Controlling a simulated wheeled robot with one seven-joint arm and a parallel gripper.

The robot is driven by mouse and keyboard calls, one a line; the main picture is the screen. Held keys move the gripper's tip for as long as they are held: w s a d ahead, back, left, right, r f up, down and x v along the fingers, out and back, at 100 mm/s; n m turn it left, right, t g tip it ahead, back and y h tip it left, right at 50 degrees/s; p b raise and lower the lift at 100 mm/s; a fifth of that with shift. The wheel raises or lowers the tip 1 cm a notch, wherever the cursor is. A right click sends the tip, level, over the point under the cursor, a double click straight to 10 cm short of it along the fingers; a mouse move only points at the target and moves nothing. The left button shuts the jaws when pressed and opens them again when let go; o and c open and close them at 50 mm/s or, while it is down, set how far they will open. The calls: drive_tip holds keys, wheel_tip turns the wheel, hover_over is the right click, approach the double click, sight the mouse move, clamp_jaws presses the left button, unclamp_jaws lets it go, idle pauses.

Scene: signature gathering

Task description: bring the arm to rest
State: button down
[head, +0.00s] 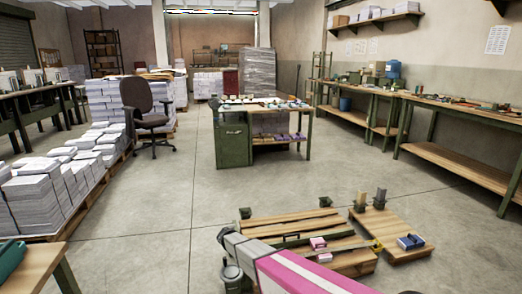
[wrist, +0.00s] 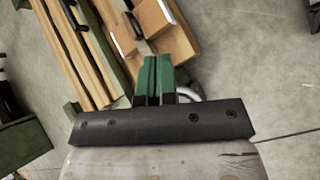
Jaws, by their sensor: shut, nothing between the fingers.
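My gripper (wrist: 154,80) shows in the wrist view as two green fingers side by side, shut with nothing between them. Beyond the fingertips are wooden boards and bare concrete floor; the fingers appear clear of both. In the head view my grey and pink arm reaches in from the bottom edge, in front of a low wooden pallet (head: 290,225).
Pink blocks (head: 318,243) lie on the low pallet, and a blue item (head: 410,241) lies on the boards to its right. A green workbench (head: 231,140), an office chair (head: 142,105) and paper stacks (head: 35,200) stand farther off. The middle floor is open.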

drive_tip(key=s+d+r+m+g+y, duration=0.1)
drive_tip(key=s+d+r+m+y, duration=0.3)
drive_tip(key=s+d+r+m, duration=0.3)
drive_tip(key=s+d+r+m+y, duration=0.4)
drive_tip(key=s+d+r+m, duration=0.3)
drive_tip(key=s+d+r, duration=0.4)
drive_tip(key=shift+s+d+r+m+g, duration=0.35)
drive_tip(key=shift+s+d, duration=1.05)
drive_tip(key=shift+d, duration=1.8)
